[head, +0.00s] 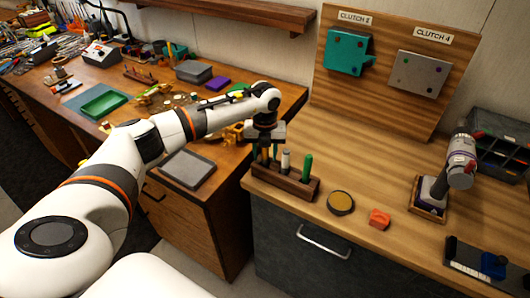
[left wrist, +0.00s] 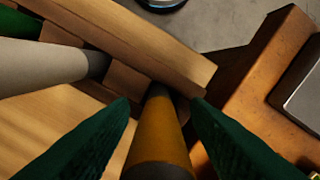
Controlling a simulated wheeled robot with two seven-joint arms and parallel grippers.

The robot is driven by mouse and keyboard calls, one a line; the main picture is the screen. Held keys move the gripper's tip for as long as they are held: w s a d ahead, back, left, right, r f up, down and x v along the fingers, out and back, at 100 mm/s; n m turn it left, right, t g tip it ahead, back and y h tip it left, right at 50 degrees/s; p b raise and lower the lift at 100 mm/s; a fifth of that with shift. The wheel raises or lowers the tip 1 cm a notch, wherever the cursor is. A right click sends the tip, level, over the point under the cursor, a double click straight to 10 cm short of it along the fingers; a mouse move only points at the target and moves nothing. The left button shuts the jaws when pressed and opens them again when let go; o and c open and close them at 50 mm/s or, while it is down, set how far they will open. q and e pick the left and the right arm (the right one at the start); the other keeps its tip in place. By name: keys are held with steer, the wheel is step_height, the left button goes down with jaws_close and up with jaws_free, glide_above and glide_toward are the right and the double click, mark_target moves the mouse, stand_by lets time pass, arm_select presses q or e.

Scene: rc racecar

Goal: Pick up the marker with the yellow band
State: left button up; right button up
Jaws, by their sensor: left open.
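A dark wooden holder (head: 285,184) stands at the left front edge of the lighter workbench and holds several upright markers. My left gripper (head: 265,146) is above its left end, pointing down. In the left wrist view, the open left fingers (left wrist: 160,112) sit on either side of an orange-yellow marker (left wrist: 160,140), which stands in the holder (left wrist: 125,80). Contact with the fingers cannot be told. A white marker (head: 285,161) and a green marker (head: 306,167) stand to the right in the head view. My right gripper is not in view.
A round tin (head: 340,202) and a red-orange block (head: 379,219) lie right of the holder. A white-and-grey tool (head: 461,160) stands in a small wooden tray farther right. A grey tray (head: 187,168) lies on the darker bench at left. The bench behind the holder is clear.

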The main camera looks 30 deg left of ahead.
arm_select(q)
steer(key=shift+w+f, duration=0.1)
steer(key=shift+f, duration=0.05)
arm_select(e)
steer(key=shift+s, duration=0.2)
arm_select(q)
jaws_close()
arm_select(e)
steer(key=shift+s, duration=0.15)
